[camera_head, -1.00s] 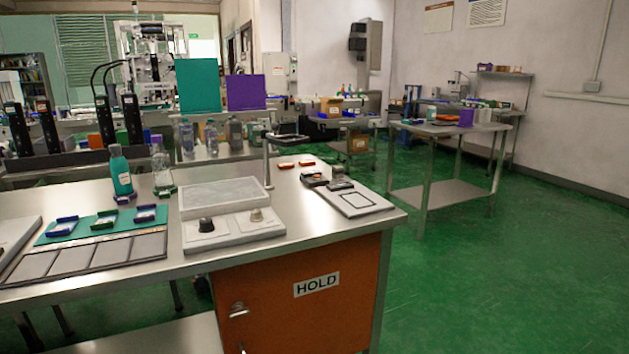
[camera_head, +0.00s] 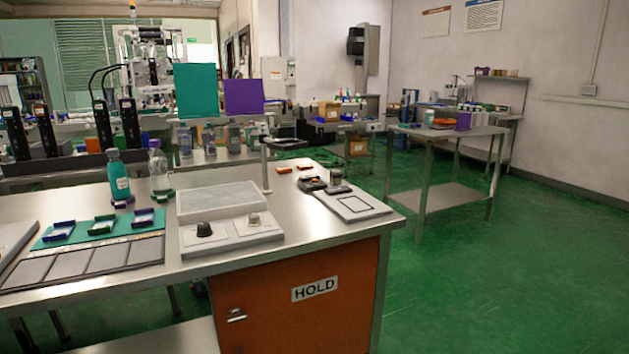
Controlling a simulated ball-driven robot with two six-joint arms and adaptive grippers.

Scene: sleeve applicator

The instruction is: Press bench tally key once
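A steel-topped bench (camera_head: 330,238) stands in front of me in the head view. A white unit (camera_head: 240,235) on it carries a black knob (camera_head: 204,229) and a smaller beige knob (camera_head: 253,219). A small dark rounded device (camera_head: 312,184) lies farther back, with another low dark piece (camera_head: 338,190) just right of it. These are too small to read, and I cannot tell which thing is the tally key. Neither of my grippers is in view.
A teal bottle (camera_head: 118,178) and a clear bottle (camera_head: 159,171) stand at the back left. Small trays lie on a teal mat (camera_head: 84,231). A framed pale board (camera_head: 353,205) lies near the right edge. Green floor (camera_head: 500,270) is clear to the right.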

